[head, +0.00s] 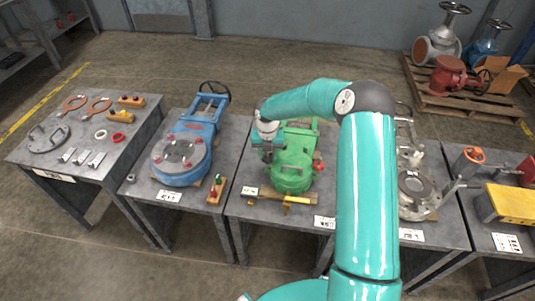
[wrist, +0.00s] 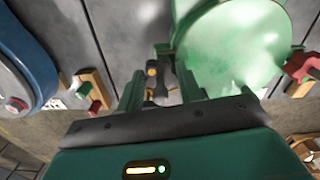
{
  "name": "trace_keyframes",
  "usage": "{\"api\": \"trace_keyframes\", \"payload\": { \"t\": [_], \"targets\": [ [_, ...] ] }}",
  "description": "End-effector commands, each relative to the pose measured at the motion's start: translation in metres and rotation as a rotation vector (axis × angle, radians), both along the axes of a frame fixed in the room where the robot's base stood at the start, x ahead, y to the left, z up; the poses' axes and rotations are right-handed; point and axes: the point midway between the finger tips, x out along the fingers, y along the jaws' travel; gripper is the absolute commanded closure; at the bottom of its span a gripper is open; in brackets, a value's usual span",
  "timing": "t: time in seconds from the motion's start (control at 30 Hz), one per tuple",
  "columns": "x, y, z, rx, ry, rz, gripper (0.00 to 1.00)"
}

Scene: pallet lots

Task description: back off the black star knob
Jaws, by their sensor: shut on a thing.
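My gripper (head: 267,153) reaches down at the left side of the green machine (head: 293,172) on the middle table. In the wrist view its two green fingers (wrist: 160,88) stand apart beside the machine's rounded green body (wrist: 235,45). A small dark piece with a yellowish spot, which looks like the black star knob (wrist: 156,74), shows between them, and the gripper is shut on it. Its star shape is mostly hidden by the fingers. In the head view my gripper and arm hide the knob.
A red-handled part (head: 318,166) sticks out at the green machine's right. A wooden block with brass pieces (head: 287,197) lies in front. A blue machine (head: 182,155) is on the table to the left, a grey flanged one (head: 417,190) to the right.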

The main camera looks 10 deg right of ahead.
Motion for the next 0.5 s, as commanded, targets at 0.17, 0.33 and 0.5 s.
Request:
{"api": "trace_keyframes", "payload": {
  "t": [0.17, 0.33, 0.5],
  "targets": [
    [0.0008, -0.0002, 0.0013, 0.000, -0.002, -0.001, 0.52],
    [0.0004, -0.0001, 0.0007, 0.000, -0.001, -0.001, 0.42],
    [0.0003, -0.0001, 0.0010, 0.000, -0.001, -0.001, 0.42]
  ]
}}
